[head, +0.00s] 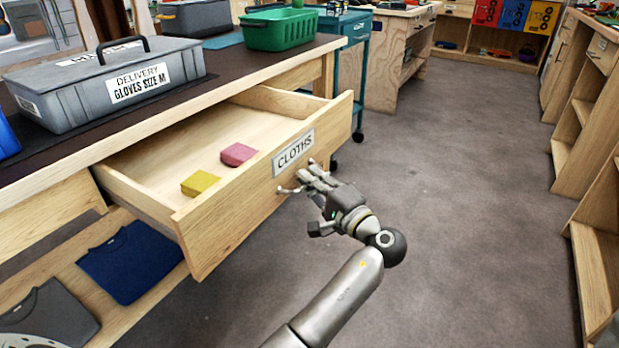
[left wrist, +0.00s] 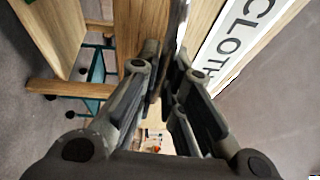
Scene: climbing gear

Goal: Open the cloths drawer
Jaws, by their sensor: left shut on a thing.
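The cloths drawer (head: 240,207) is a light wooden drawer pulled well out from under the dark-topped bench. Its front carries a white label reading CLOTHS (head: 293,152), partly seen in the left wrist view (left wrist: 240,38). A yellow cloth (head: 200,183) and a pink cloth (head: 238,154) lie inside. My left gripper (head: 310,187) is at the drawer front, just below the label. The fingers hide most of the handle in the head view. My right gripper is not in view.
A grey box (head: 60,95) labelled DELIVERY GLOVES SIZE M and a green basket (head: 280,30) stand on the bench. Folded dark blue (head: 130,262) and grey (head: 45,315) garments lie on the shelf below. A teal cart (head: 350,65) stands beyond the drawer. Grey floor (head: 460,190) is clear to the right.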

